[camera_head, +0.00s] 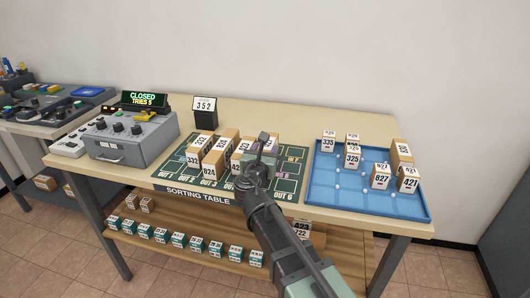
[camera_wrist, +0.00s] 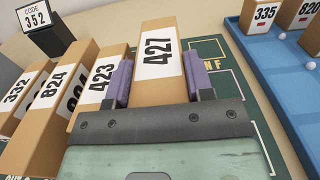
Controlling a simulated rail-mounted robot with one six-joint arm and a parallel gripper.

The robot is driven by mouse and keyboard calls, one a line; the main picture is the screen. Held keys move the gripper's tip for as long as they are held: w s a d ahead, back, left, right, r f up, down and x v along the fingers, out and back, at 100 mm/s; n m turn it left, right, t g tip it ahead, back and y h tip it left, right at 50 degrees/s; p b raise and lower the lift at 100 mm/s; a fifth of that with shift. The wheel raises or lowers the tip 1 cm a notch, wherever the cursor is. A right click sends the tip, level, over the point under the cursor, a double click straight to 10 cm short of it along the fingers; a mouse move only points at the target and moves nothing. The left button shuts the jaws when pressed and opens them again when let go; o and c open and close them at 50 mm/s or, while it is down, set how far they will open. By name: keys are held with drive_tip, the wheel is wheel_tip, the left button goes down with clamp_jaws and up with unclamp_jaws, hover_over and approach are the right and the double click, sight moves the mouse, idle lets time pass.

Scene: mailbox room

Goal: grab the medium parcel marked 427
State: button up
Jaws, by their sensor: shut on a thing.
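The parcel marked 427 (camera_wrist: 157,52) is a brown box with a white label, in the middle of the wrist view. My gripper (camera_wrist: 157,80) is shut on it, with one purple finger pad against each side. In the head view my gripper (camera_head: 257,160) is over the right part of the green sorting mat (camera_head: 287,185) and hides most of the parcel. The parcel marked 423 (camera_wrist: 100,75) stands just left of my left finger. Whether the held parcel touches the mat cannot be told.
Parcels 332 (camera_wrist: 15,92) and 824 (camera_wrist: 52,90) stand further left. A blue tray (camera_head: 340,197) with several parcels lies on the right. A grey machine (camera_head: 135,142) and a code sign reading 352 (camera_head: 204,110) stand on the left. The mat's right end is clear.

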wheel_tip(320, 180, up, 18)
drive_tip(key=p, duration=1.6)
drive_tip(key=shift+f, duration=0.25)
drive_tip(key=shift+d, duration=0.1)
